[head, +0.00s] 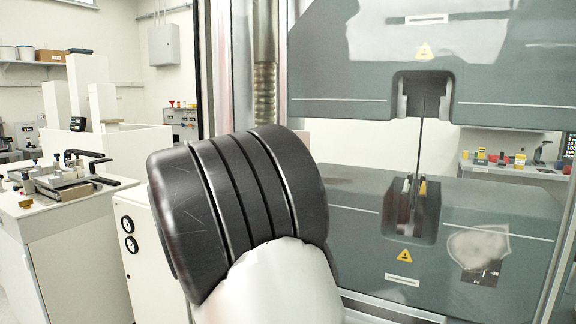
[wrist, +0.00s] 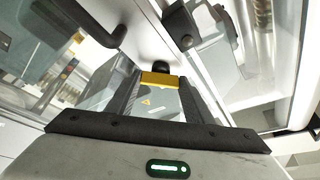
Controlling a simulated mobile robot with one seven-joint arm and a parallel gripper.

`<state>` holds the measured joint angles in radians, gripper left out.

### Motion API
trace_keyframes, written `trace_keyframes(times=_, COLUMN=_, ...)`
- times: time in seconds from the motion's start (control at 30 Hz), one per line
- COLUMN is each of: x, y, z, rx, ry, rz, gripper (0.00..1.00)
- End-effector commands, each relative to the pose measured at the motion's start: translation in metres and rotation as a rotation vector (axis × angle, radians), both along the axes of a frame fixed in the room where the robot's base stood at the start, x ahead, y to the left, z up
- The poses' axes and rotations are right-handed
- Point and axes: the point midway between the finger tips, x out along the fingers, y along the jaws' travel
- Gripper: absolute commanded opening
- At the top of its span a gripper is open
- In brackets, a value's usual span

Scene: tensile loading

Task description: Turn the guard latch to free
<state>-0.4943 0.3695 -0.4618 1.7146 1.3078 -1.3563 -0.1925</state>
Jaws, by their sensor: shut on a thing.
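My gripper (wrist: 159,82) is in the wrist view, its two dark ribbed fingers closing on a yellow piece (wrist: 159,79), which looks like the guard latch handle. A black rounded knob (wrist: 160,66) shows just beyond the yellow piece. How far the latch is turned cannot be told. In the head view my own black and white arm link covers the middle, and neither the gripper nor the latch can be seen there.
The testing machine's upper crosshead (head: 330,75) and lower block (head: 350,240) stand at the right, with a thin dark strip (head: 420,140) between their grips. A white bench (head: 60,215) with a black-handled fixture is at the left. A dark curved handle (wrist: 100,28) is near my gripper.

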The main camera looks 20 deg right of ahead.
Motion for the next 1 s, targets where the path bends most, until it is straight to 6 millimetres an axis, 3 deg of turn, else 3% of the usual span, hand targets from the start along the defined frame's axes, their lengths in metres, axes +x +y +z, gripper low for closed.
trace_keyframes(times=0.6, x=0.0024, y=0.0018, z=0.002, rx=0.35, ry=-0.443, rz=0.001, gripper=0.24)
trace_keyframes(times=1.0, x=0.0028, y=0.0028, z=0.0044, rx=0.482, ry=-0.612, rz=0.003, gripper=0.24)
